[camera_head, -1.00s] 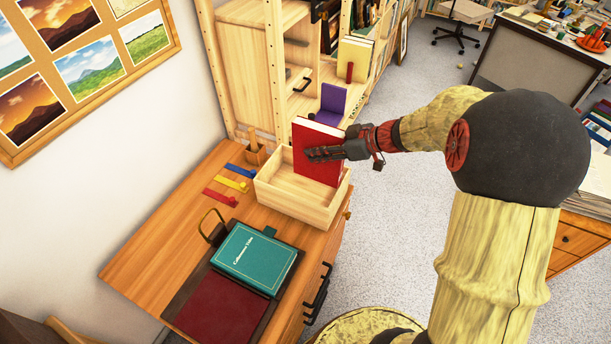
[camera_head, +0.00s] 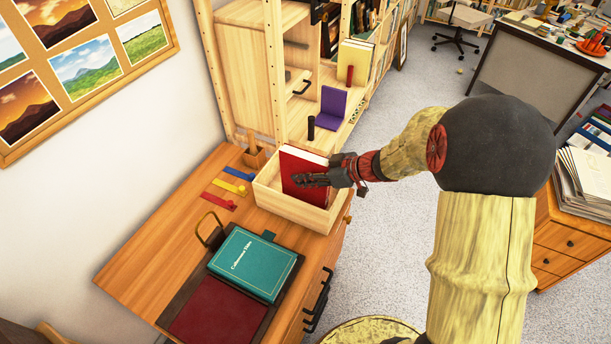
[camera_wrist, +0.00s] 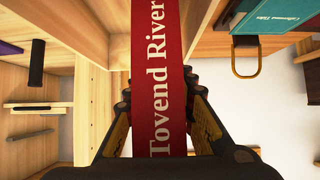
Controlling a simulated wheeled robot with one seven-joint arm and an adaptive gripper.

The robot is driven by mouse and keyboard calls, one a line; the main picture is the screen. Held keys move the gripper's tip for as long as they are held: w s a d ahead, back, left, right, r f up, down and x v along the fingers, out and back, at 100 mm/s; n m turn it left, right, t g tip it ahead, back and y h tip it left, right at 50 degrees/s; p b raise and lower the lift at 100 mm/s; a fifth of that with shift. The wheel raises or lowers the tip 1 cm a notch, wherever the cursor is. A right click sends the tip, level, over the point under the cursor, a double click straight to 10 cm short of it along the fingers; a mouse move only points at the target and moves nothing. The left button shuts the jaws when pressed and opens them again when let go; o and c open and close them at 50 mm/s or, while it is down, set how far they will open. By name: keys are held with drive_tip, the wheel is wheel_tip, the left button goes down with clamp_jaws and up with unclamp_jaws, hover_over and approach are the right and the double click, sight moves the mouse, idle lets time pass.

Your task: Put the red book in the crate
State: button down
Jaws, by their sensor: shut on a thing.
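The red book (camera_head: 303,178) stands upright with its lower part inside the light wooden crate (camera_head: 292,210), on the desk. My gripper (camera_head: 312,181) is shut on the book from the right side, just above the crate's right wall. In the wrist view the book's spine (camera_wrist: 159,75), lettered "Tovend River", runs between the two fingers. The crate's wall (camera_wrist: 119,45) shows beside the spine there. The book's lower edge is hidden behind the crate's front wall, so I cannot tell whether it touches the crate floor.
A teal book (camera_head: 252,263) lies on a dark mat in front of the crate. Yellow, blue and red strips (camera_head: 229,187) lie left of it. A wooden shelf unit (camera_head: 262,75) with a purple bookend (camera_head: 332,105) stands behind.

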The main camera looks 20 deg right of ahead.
drive_tip(key=shift+f+b, duration=0.6)
drive_tip(key=shift+b, duration=0.75)
drive_tip(key=c, duration=1.5)
unclamp_jaws()
drive_tip(key=shift+r+p, duration=0.15)
drive_tip(key=shift+p, duration=0.15)
